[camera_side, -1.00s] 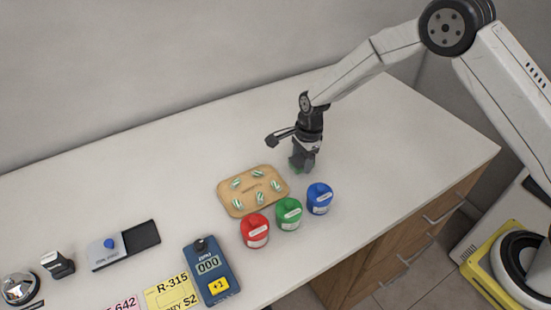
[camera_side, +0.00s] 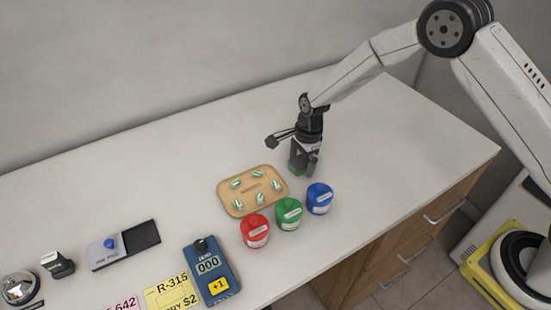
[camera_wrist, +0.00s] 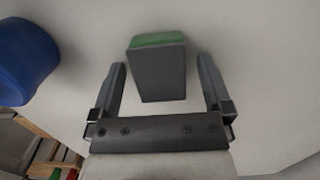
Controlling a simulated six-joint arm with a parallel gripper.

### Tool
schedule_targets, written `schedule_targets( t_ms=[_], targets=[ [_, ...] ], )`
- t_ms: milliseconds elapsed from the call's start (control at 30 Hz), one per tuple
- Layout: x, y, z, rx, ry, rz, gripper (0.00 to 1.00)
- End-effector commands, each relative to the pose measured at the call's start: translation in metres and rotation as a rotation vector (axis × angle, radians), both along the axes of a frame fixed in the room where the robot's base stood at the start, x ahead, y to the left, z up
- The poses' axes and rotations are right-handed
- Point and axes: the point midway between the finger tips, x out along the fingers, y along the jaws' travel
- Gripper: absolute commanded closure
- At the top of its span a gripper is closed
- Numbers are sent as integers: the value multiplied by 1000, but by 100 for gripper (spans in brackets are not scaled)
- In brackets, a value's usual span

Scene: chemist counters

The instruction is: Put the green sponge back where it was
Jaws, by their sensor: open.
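The green sponge shows in the wrist view as a small block (camera_wrist: 158,72) with a dark grey face and a green strip along its far edge. It stands on the white counter between my two fingers, with a visible gap on each side. In the side view only a bit of its green (camera_side: 294,165) shows beside the fingers; the rest is hidden. My gripper (camera_side: 304,168) is low over the counter, pointing down, behind the blue jar. Its fingers are apart around the sponge, as the wrist view (camera_wrist: 161,66) also shows.
A wooden tray (camera_side: 228,198) with several striped pieces lies left of my gripper. Red (camera_side: 254,232), green (camera_side: 289,214) and blue (camera_side: 319,199) jars stand in front. A blue meter (camera_side: 212,272) and a scale (camera_side: 110,249) are farther left. The counter behind and right is clear.

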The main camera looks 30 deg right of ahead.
Motion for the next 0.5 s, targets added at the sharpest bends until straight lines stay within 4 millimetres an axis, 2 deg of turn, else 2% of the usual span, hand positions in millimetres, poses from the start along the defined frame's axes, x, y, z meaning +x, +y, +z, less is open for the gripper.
schedule_targets(
  t_ms=[267, 500],
  targets=[
    [1, -3, 22, 0, -2, 0, 0],
    [1, -7, 58, 0, -3, 0, 0]
  ],
)
